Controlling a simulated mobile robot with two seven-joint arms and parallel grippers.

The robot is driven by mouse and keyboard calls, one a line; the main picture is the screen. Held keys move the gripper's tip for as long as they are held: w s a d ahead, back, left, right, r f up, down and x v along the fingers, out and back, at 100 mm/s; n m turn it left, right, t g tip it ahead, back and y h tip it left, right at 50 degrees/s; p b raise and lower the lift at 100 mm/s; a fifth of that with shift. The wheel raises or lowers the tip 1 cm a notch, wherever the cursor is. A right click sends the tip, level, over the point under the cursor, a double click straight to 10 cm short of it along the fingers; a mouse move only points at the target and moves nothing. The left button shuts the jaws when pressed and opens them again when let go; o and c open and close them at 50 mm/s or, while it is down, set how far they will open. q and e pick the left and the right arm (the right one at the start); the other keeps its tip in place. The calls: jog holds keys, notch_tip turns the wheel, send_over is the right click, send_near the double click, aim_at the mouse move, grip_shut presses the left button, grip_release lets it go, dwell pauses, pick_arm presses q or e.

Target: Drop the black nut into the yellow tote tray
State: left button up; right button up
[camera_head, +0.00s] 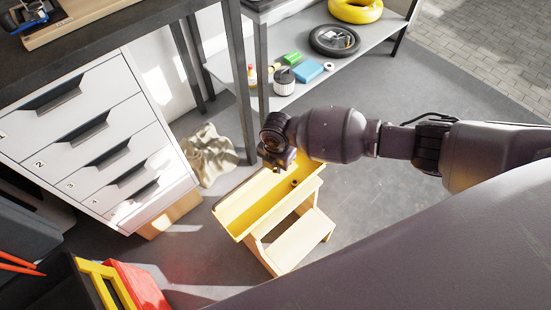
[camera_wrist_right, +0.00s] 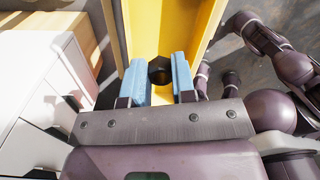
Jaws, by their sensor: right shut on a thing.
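The yellow tote tray (camera_head: 238,222) is long and narrow and rests on a light wooden step stool in the head view. It also fills the top middle of the right wrist view (camera_wrist_right: 205,25). My right gripper (camera_head: 274,162) is over the tray's far end. In the right wrist view its blue finger pads (camera_wrist_right: 160,78) are shut on the black nut (camera_wrist_right: 160,68), with the tray's yellow inside behind it. The gap between nut and tray floor is hard to judge. The nut is not clearly seen in the head view. My left gripper is out of view.
The wooden step stool (camera_head: 297,243) stands on grey floor. A white drawer cabinet (camera_head: 90,135) is to the left. A shelf (camera_head: 380,45) behind holds a blue box (camera_head: 308,71) and a black tyre (camera_head: 334,40). A red box (camera_head: 140,287) is at lower left.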

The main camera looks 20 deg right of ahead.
notch_tip(320, 180, down, 3)
jog(key=shift+s+r+b, duration=0.1)
jog(key=shift+r+b, duration=0.05)
jog(key=shift+b, duration=0.3)
jog(key=shift+f, duration=0.35)
jog(key=shift+f+b, duration=0.2)
jog(key=shift+b, duration=0.15)
jog(key=shift+r, duration=0.1)
jog(key=o, duration=1)
